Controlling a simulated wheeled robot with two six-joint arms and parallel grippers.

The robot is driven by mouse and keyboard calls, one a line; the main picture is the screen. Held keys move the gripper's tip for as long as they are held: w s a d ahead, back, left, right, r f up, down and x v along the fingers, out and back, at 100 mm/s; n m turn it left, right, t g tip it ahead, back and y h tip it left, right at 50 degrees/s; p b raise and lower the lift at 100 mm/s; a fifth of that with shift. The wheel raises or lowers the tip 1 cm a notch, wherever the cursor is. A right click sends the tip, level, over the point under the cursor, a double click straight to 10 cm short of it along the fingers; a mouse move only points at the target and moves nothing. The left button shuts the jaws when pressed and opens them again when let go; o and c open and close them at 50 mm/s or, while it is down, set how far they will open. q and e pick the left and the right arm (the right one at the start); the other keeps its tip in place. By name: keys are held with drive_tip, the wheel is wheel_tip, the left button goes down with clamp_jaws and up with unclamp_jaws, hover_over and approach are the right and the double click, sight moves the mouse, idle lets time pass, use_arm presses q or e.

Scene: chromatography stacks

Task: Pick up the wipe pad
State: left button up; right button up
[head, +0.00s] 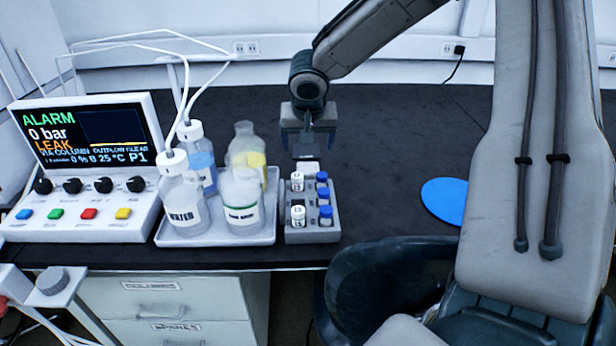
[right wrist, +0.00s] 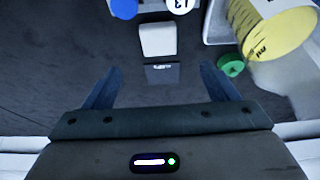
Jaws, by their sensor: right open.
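A small white block (head: 308,168), which looks like the wipe pad, lies on the dark bench just behind the vial rack. It also shows in the right wrist view (right wrist: 158,40), just beyond a small dark labelled plate (right wrist: 162,74). My right gripper (head: 307,143) points down above the bench, behind the block. In the right wrist view its two fingers (right wrist: 161,72) are apart with nothing held between them. The dark plate shows in the gap between the fingertips, and the white block is ahead of them. My left gripper is not in view.
A vial rack (head: 312,235) with white-capped and blue-capped vials stands just in front of the block. Left of it, a tray (head: 215,238) holds several bottles, beside an alarm console (head: 90,165). A blue disc (head: 445,200) lies on the otherwise clear bench right.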

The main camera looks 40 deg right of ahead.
hover_over(308, 171)
drive_tip(key=s+a, duration=0.1)
wheel_tip(308, 171, down, 5)
drive_tip(key=shift+s+a+f+b, duration=0.1)
drive_tip(key=shift+a+b, duration=0.05)
drive_tip(key=shift+b, duration=0.15)
drive_tip(key=x, duration=0.4)
drive_tip(key=shift+s+a+f+b, duration=0.1)
drive_tip(key=shift+s+f+b, duration=0.1)
drive_tip(key=shift+s+b, duration=0.15)
drive_tip(key=shift+w+f, duration=0.2)
drive_tip(key=shift+f, duration=0.2)
drive_tip(key=shift+s+r, duration=0.1)
drive_tip(key=c, duration=1.1)
